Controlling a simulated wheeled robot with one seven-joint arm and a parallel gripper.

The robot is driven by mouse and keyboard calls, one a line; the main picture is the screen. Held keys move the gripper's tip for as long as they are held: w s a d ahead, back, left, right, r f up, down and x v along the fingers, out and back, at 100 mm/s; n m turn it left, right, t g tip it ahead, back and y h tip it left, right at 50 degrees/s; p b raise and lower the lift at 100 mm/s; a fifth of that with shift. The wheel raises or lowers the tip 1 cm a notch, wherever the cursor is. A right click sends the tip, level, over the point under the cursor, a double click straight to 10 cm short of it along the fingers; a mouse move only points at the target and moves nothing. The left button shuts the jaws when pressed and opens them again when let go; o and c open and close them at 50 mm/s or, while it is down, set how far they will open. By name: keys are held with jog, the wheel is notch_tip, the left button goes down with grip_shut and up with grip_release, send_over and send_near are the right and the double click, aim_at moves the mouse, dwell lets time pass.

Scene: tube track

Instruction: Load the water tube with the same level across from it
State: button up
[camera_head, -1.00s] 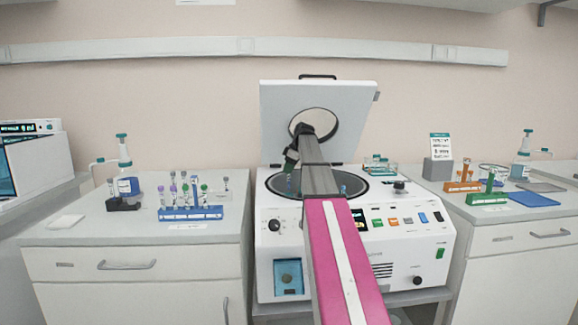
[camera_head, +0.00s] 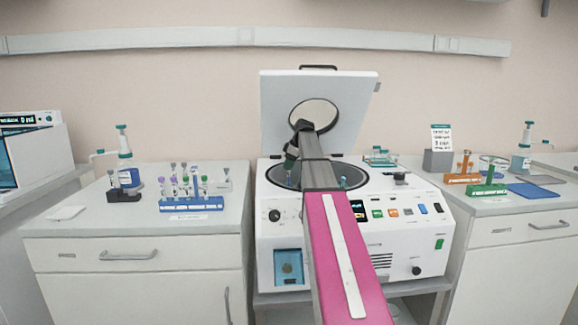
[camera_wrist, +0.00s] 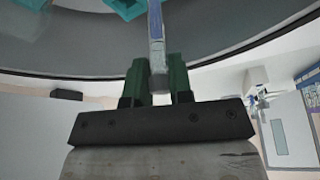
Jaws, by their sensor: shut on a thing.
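My gripper (camera_wrist: 159,78) has green fingers shut on a slim water tube (camera_wrist: 155,28) with a grey cap. In the wrist view the tube extends away from the fingers over the centrifuge bowl (camera_wrist: 90,52), and its far end is out of frame. Teal tube holders (camera_wrist: 120,8) show partly at the top edge. In the head view the gripper (camera_head: 291,164) is above the left part of the open bowl of the white centrifuge (camera_head: 415,235). My arm covers the middle of the bowl. The held tube's water level cannot be told.
The centrifuge lid (camera_head: 352,108) stands open behind the arm. A blue rack (camera_head: 190,206) with several tubes and a black rack (camera_head: 124,196) stand on the left counter. Orange (camera_head: 463,179) and green (camera_head: 487,190) racks and a blue mat (camera_head: 534,190) are on the right counter.

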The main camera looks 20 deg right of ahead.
aim_at(289, 175)
jog(key=shift+f, duration=2.65)
dwell(0.8)
jog(key=o, duration=0.8)
jog(key=shift+r, duration=0.1)
jog(key=v, duration=1)
jog(key=shift+r, duration=0.35)
